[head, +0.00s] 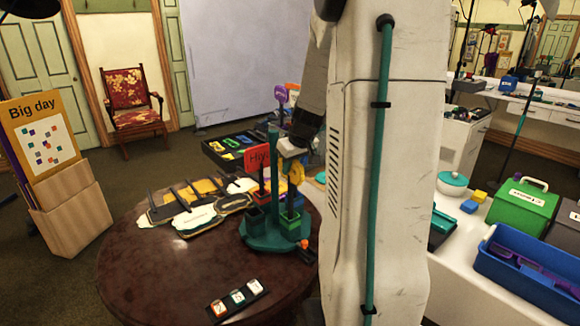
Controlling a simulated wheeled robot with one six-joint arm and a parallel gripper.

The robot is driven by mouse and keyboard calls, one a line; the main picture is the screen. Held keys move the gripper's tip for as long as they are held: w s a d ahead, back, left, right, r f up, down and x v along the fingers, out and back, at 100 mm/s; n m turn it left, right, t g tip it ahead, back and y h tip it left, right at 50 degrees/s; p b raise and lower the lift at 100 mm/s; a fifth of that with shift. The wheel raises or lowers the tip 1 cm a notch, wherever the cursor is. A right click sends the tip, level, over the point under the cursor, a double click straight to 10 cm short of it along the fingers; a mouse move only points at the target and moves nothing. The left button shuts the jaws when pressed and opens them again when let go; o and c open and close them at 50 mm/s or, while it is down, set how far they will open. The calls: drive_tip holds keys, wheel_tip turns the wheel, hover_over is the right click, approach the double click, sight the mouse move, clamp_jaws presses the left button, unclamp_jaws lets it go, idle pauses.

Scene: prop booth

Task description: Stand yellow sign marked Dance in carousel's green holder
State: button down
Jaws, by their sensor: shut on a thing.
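The teal carousel (272,239) stands on the round table, with a tall post and several small coloured holders. My gripper (293,148) is at the carousel's right side, above the holders, shut on a yellow sign (296,173). The yellow sign looks upright, with a dark stem below it; its lettering cannot be read.
Several blank-edged signs (190,220) lie on the round table (135,270) left of the carousel. A dark strip with small cards (238,298) lies at the front. A black tray (225,150) stands behind. The table's front left is clear.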

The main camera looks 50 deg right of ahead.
drive_tip(key=shift+f, duration=0.15)
drive_tip(key=shift+f, duration=0.1)
drive_tip(key=c, duration=1.5)
unclamp_jaws()
